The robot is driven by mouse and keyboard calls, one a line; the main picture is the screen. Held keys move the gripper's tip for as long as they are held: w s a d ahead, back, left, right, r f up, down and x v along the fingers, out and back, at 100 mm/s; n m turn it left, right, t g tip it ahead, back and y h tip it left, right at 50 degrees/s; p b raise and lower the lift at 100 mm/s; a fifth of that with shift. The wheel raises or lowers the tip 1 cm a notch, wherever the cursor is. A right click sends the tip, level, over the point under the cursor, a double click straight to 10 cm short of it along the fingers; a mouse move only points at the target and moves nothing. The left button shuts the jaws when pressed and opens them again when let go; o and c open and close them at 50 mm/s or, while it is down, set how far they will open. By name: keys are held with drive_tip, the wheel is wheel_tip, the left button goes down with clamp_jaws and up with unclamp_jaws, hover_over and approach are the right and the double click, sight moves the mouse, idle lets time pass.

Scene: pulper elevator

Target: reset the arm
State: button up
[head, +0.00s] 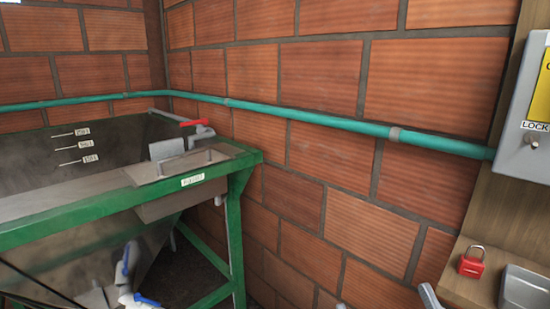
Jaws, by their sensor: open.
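A green-framed metal tank (245,208) with a grey box (180,170) and a red-handled valve (194,122) stands at left. Blue-handled valves (126,262) sit below. A teal pipe (310,118) crosses the brick wall. At right are a grey cabinet (524,135), red padlock (471,266) and grey tray (525,290).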

drive_tip(key=s+d+f+m+g+h+p, duration=0.1)
drive_tip(key=s+f+g, duration=0.1)
drive_tip(key=s+f, duration=0.3)
drive_tip(key=s+d+f+m+g+h+p, duration=0.1)
drive_tip(key=s+f, duration=0.4)
drive_tip(key=s, duration=0.8)
drive_tip(key=s+d+f+m+g+h+p, duration=0.1)
drive_tip(key=s+d+f+m+g+p, duration=0.1)
drive_tip(key=s+f+g, duration=0.3)
drive_tip(key=s+d, duration=0.1)
drive_tip(key=s, duration=0.3)
drive_tip(key=shift+s+h, duration=0.15)
drive_tip(key=shift+h, duration=0.15)
drive_tip(key=shift+d, duration=0.15)
